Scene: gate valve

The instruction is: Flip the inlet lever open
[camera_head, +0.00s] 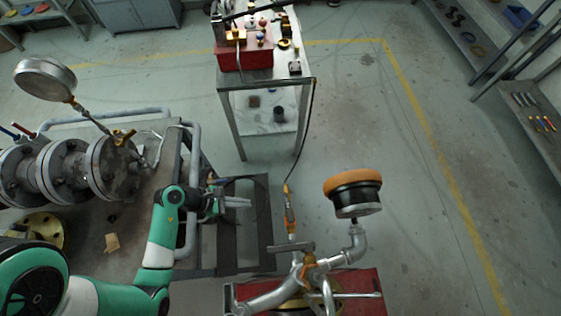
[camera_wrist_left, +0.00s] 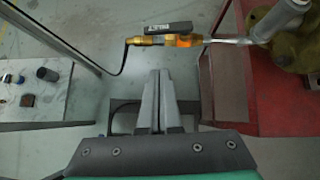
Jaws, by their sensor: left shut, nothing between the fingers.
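The inlet lever (camera_wrist_left: 168,29) is a dark bar with pale lettering in the left wrist view. It lies along a small orange and brass valve (camera_wrist_left: 183,41), in line with its pipe. The valve also shows in the head view (camera_head: 290,222), between a black hose and the silver pipework. My left gripper (camera_head: 248,203) is shut and empty, to the left of the valve in the head view. In the left wrist view its fingertips (camera_wrist_left: 159,73) point toward the lever, with a visible gap between them. My right gripper is not in view.
The black hose (camera_head: 306,130) hangs from the workbench (camera_head: 225,84) to the valve. A red stand (camera_head: 365,300) carries the pipework and an orange-topped gauge (camera_head: 353,190). Large flanged pipes (camera_head: 105,170) are at left.

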